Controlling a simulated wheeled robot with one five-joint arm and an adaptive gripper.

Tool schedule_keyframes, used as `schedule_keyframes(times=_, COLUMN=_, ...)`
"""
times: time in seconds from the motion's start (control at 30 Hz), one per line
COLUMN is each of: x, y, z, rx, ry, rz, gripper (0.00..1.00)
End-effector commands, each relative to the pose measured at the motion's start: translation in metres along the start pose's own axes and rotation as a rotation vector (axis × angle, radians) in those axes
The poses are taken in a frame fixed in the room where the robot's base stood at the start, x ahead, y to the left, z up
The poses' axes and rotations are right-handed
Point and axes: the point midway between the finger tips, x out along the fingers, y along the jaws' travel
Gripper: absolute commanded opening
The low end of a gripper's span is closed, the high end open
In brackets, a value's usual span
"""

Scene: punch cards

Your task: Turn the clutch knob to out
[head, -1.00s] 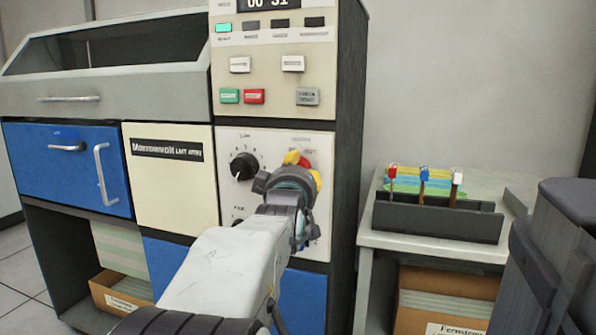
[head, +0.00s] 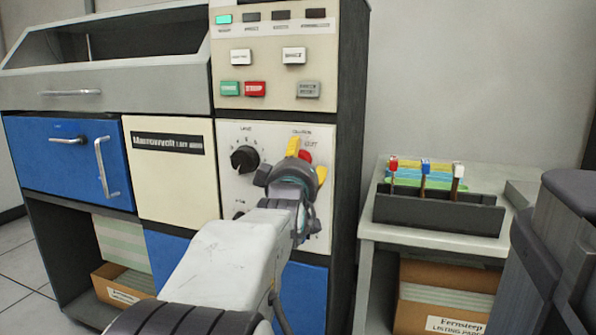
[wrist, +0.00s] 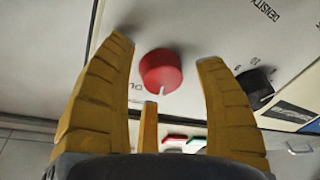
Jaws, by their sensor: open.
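The red round knob (wrist: 161,69) sits on the cream panel (head: 235,205), and a white mark shows on its lower rim in the wrist view. Lettering beside it is partly hidden by a finger. My gripper (wrist: 165,58) is open, with yellow fingers on both sides of the red knob and a third finger below it. Gaps show between the side fingers and the knob; contact with the third finger cannot be told. In the head view the red knob (head: 305,156) shows only in part behind my gripper (head: 307,162).
A black dial (head: 244,159) is left of the red knob. Above are a green button (head: 229,88), a red button (head: 255,89) and a grey button (head: 308,89). A dark tray (head: 440,217) with coloured cards stands on the side table (head: 372,230) at right.

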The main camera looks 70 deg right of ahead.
Motion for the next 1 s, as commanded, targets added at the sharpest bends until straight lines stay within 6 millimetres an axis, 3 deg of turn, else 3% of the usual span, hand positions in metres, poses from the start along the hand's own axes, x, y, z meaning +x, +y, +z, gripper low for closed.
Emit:
schedule_keyframes(times=0.17, x=-0.017, y=0.001, z=-0.001, rx=0.0, ry=0.001, rz=0.001, gripper=0.64)
schedule_keyframes(times=0.6, x=-0.085, y=0.001, z=-0.001, rx=0.0, ry=0.002, rz=0.003, gripper=0.64)
schedule_keyframes(times=1.0, x=-0.115, y=0.0, z=0.0, rx=0.0, ry=0.0, rz=0.002, gripper=0.64)
